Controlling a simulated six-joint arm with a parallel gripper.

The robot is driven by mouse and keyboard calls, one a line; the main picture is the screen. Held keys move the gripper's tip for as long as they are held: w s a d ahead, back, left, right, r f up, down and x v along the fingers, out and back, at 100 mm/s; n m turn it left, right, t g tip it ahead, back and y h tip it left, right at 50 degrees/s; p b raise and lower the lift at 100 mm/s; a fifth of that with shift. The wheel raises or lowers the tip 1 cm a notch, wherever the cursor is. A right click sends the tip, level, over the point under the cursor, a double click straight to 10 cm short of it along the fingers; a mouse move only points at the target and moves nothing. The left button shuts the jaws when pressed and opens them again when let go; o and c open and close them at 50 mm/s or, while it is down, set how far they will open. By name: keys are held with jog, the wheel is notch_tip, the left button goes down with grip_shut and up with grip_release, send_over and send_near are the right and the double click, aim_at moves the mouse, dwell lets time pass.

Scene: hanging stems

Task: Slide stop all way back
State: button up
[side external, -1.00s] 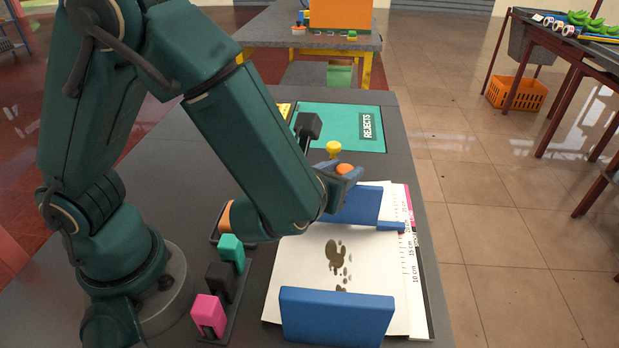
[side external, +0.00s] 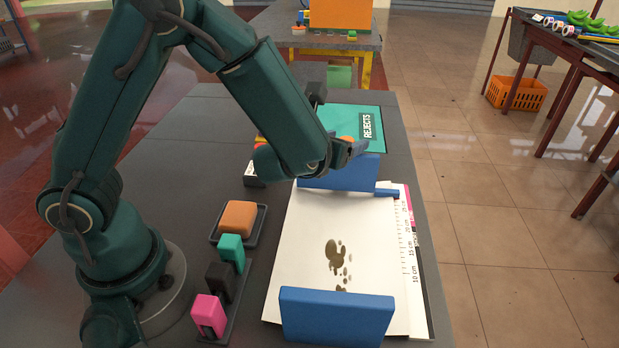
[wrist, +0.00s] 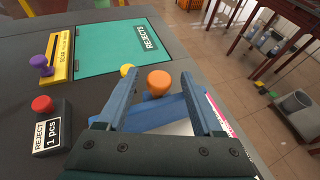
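The blue sliding stop (side external: 338,175) stands upright across the far part of the white measuring board (side external: 305,245). Its small side tab is by the printed scale. In the wrist view the stop (wrist: 150,112) lies below my fingers, with an orange knob (wrist: 158,83) on top. My gripper (wrist: 160,77) is open, with one blue finger on each side of the knob and gaps visible. In the side view my gripper (side external: 352,148) is at the top of the stop, and the knob is mostly hidden. A fixed blue block (side external: 337,316) stands at the near end.
A REJECT box with a red button (wrist: 42,103) and a yellow plate with a purple knob (wrist: 38,62) are left. An orange block (side external: 238,218) sits in a dark tray.

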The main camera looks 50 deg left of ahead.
jog(key=shift+v, duration=2.6)
